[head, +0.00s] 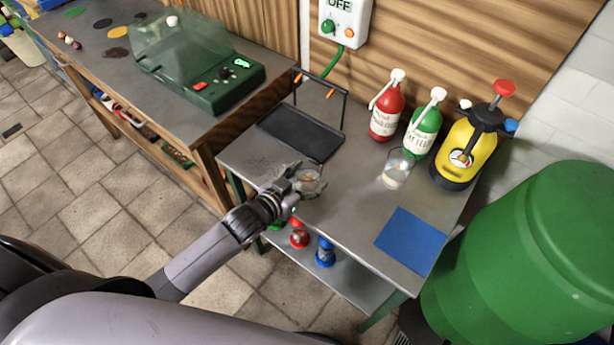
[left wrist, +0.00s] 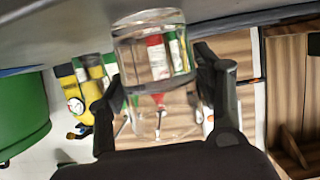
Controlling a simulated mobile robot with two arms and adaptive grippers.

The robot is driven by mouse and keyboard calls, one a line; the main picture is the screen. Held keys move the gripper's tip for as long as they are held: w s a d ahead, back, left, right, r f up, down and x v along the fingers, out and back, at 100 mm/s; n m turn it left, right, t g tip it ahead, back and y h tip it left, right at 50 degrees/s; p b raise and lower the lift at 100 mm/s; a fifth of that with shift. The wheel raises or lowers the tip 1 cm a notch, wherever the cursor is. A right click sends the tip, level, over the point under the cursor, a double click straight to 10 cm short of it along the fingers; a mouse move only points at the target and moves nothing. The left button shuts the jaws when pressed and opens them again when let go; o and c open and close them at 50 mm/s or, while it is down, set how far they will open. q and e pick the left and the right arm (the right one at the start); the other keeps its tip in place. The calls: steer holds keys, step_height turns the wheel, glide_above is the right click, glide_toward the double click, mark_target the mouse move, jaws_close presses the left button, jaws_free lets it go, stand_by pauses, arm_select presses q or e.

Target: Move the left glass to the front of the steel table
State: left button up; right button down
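The left glass (head: 309,182) is a clear tumbler at the left front edge of the steel table (head: 346,205). My left gripper (head: 297,181) is at this glass in the head view. In the left wrist view the glass (left wrist: 152,75) stands between the two fingers of my left gripper (left wrist: 160,85), one on each side. The fingers are at or very close to its walls; I cannot tell whether they press on it. A second clear glass (head: 396,170) stands farther right on the table, in front of the bottles. My right gripper is not in view.
A black tray rack (head: 302,132), a red bottle (head: 386,112), a green bottle (head: 424,125) and a yellow sprayer (head: 466,150) stand at the back. A blue mat (head: 410,240) lies front right. A green barrel (head: 530,260) stands right of the table. The table's middle is clear.

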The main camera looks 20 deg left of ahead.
arm_select(q)
steer(key=shift+o, duration=1.3)
steer(key=shift+r, duration=0.15)
steer(key=v, duration=1.2)
steer(key=shift+b, duration=0.4)
steer(key=s+a+f+n+g+y, duration=0.1)
steer(key=s+a+f+g, duration=0.15)
steer(key=f, duration=0.75)
steer(key=s+a+f+g+y, duration=0.1)
steer(key=s+a+f+y, duration=0.15)
steer(key=f, duration=0.75)
steer(key=s+a+f+n+g+y, duration=0.1)
steer(key=s+a+f+g, duration=0.15)
steer(key=f, duration=0.75)
steer(key=s+d+f+g, duration=0.1)
steer(key=s+f+g, duration=0.2)
steer(key=s+f, duration=0.5)
steer(key=s+d+f+g, duration=0.1)
steer(key=s+f+g, duration=0.2)
steer(key=s+f, duration=0.6)
steer(key=s, duration=0.8)
steer(key=shift+d, duration=0.4)
